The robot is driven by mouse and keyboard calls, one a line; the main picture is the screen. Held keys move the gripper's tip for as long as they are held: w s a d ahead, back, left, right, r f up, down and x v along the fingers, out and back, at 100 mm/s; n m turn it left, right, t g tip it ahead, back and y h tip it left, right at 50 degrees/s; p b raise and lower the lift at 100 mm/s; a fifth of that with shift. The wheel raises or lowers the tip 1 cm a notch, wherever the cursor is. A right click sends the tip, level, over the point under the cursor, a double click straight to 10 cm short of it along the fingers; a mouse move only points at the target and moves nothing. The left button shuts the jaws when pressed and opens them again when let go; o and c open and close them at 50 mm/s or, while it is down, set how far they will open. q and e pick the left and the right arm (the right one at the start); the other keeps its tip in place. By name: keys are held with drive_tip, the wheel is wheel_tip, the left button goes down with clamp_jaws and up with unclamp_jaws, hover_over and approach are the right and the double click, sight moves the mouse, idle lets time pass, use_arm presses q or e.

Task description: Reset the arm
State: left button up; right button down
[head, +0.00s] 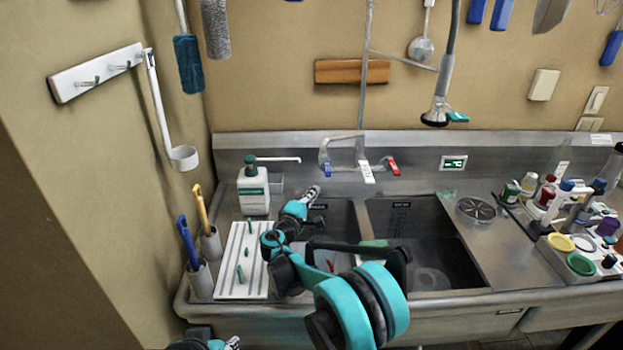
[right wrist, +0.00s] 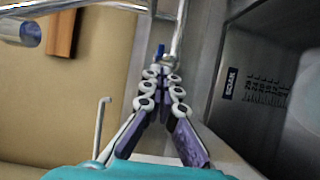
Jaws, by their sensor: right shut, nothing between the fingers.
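My right gripper (head: 313,193) is over the back of the left sink basin, near the tap. In the right wrist view its fingers (right wrist: 163,72) meet at the tips, shut and empty, with the blue tap handle (right wrist: 161,50) just beyond them. My teal and black right arm crosses in front of the sink and hides part of the basins. My left gripper (head: 232,343) only just shows at the bottom edge; its state cannot be told.
A white soap bottle (head: 253,191) stands left of my right gripper. A white ribbed board (head: 243,262) and brush holders (head: 200,280) are further left. The tap (head: 343,152) is behind. Bottles (head: 528,185) and a tray of colored lids (head: 553,262) stand right of the right basin (head: 450,262).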

drive_tip(key=s+d+r+m+g+y, duration=0.1)
drive_tip(key=s+d+r+m+g, duration=0.15)
drive_tip(key=s+d, duration=0.6)
drive_tip(key=s+d+r+m+g+y, duration=0.1)
drive_tip(key=s+d+m+g, duration=0.3)
drive_tip(key=s+d, duration=0.45)
drive_tip(key=s+a+f+m+g+y, duration=0.1)
drive_tip(key=s+f+m+y, duration=0.2)
drive_tip(key=s, duration=1.1)
drive_tip(key=s+a+f+m+g+y, duration=0.1)
drive_tip(key=s+f, duration=0.4)
drive_tip(key=s, duration=0.8)
drive_tip(key=shift+s+a+f+m+y, duration=0.2)
drive_tip(key=shift+s+a+m+y, duration=0.15)
drive_tip(key=shift+m+y, duration=0.65)
